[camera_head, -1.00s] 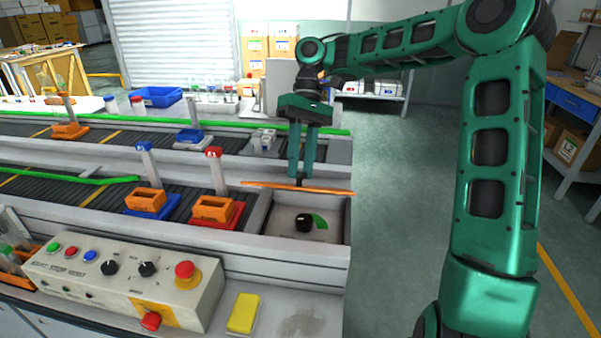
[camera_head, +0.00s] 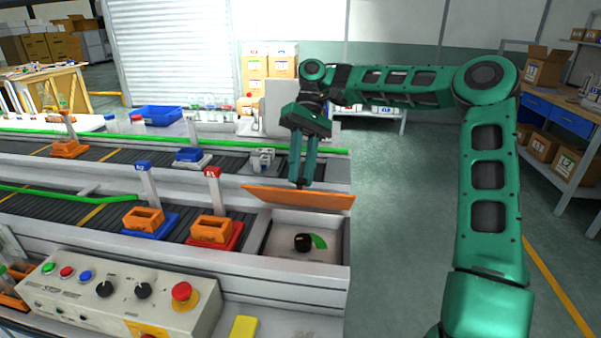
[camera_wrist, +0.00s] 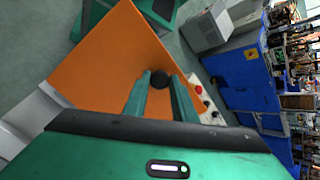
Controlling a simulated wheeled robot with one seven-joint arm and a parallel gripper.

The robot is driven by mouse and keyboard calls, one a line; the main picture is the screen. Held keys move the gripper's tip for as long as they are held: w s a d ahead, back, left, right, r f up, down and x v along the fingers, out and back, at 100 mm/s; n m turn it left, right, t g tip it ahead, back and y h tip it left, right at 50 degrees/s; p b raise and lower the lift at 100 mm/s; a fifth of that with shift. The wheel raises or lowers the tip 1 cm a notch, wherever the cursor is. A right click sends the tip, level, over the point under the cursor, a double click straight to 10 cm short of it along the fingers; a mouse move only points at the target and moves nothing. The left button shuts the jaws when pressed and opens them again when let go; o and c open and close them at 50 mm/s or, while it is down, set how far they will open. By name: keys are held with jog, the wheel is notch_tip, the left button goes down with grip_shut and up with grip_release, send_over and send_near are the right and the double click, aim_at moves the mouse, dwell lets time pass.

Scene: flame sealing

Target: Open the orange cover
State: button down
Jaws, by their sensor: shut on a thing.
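The orange cover (camera_head: 310,201) is tilted up behind an open compartment (camera_head: 345,250), with a broad flat face showing in the head view. In the wrist view the cover (camera_wrist: 100,55) fills the upper left. A round black knob (camera_wrist: 159,79) on the cover sits between my fingertips. My gripper (camera_head: 300,183) is shut on this knob at the cover's upper edge; in the head view the knob is mostly hidden. Inside the compartment a black dial (camera_head: 302,242) with a green arc mark is in plain view.
A blue base (camera_head: 170,219) and a red base (camera_head: 238,236) with orange holders stand on the conveyor left of the compartment. The floor to the right is clear.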

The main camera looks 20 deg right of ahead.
jog(key=shift+f, duration=0.1)
jog(key=c, duration=1.5)
grip_release()
jog(key=shift+w, duration=0.1)
jog(key=shift+o, duration=0.2)
jog(key=s+a+r, duration=0.6)
jog(key=a+r, duration=0.4)
jog(key=r, duration=0.1)
